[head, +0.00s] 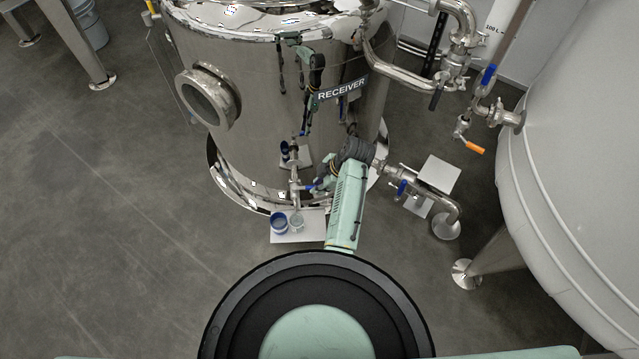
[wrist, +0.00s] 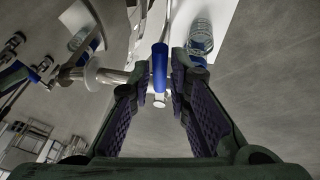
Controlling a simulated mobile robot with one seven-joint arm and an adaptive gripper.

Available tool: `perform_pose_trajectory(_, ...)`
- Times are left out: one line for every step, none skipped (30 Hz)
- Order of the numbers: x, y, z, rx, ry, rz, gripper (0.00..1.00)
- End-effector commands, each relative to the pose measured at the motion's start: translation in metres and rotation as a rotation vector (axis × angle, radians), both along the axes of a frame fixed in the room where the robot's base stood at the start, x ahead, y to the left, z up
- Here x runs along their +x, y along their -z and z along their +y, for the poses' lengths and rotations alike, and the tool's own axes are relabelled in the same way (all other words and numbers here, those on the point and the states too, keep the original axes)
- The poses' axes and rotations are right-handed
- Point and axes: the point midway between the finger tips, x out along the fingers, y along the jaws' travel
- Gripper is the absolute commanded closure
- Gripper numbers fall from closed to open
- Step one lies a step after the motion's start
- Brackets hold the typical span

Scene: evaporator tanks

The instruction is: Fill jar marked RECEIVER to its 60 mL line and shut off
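The steel tank labelled RECEIVER (head: 341,89) stands at the back centre of the head view. A small valve pipe (head: 295,180) comes off its lower front. Below it, a clear jar (head: 297,223) stands on a white plate (head: 302,237) with a blue item, perhaps its lid (head: 279,222), to its left. The jar's marks and fill level are too small to read. My gripper (head: 318,185) is at this valve. In the wrist view my gripper (wrist: 157,90) is open, its fingers on either side of a blue valve handle (wrist: 159,66). I cannot tell whether either finger touches it.
A clear container with blue (wrist: 200,42) shows beyond the right finger in the wrist view. To the right of the tank are pipes with a blue-handled valve (head: 402,188), an orange-handled valve (head: 474,147) and a large white tank (head: 580,170). Open floor (head: 120,210) lies left.

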Motion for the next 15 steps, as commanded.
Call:
perform_pose_trajectory(0.0001, -0.0001, 0.0000, 0.000, 0.000, 0.000, 0.88)
perform_pose_trajectory(0.0001, -0.0001, 0.0000, 0.000, 0.000, 0.000, 0.90)
perform_pose_trajectory(0.0001, -0.0001, 0.0000, 0.000, 0.000, 0.000, 0.93)
perform_pose_trajectory(0.0001, -0.0002, -0.0001, 0.000, 0.000, 0.000, 0.95)
perform_pose_trajectory(0.0001, -0.0002, -0.0001, 0.000, 0.000, 0.000, 0.97)
perform_pose_trajectory(0.0001, -0.0002, -0.0001, 0.000, 0.000, 0.000, 1.00)
perform_pose_trajectory(0.0001, -0.0002, -0.0001, 0.000, 0.000, 0.000, 1.00)
perform_pose_trajectory(0.0001, -0.0002, -0.0001, 0.000, 0.000, 0.000, 1.00)
perform_pose_trajectory(0.0001, -0.0002, -0.0001, 0.000, 0.000, 0.000, 1.00)
perform_pose_trajectory(0.0001, -0.0002, -0.0001, 0.000, 0.000, 0.000, 1.00)
perform_pose_trajectory(0.0001, -0.0002, -0.0001, 0.000, 0.000, 0.000, 1.00)
perform_pose_trajectory(0.0001, -0.0002, -0.0001, 0.000, 0.000, 0.000, 1.00)
perform_pose_trajectory(0.0001, -0.0002, -0.0001, 0.000, 0.000, 0.000, 1.00)
perform_pose_trajectory(0.0001, -0.0002, -0.0001, 0.000, 0.000, 0.000, 1.00)
perform_pose_trajectory(0.0001, -0.0002, -0.0001, 0.000, 0.000, 0.000, 1.00)
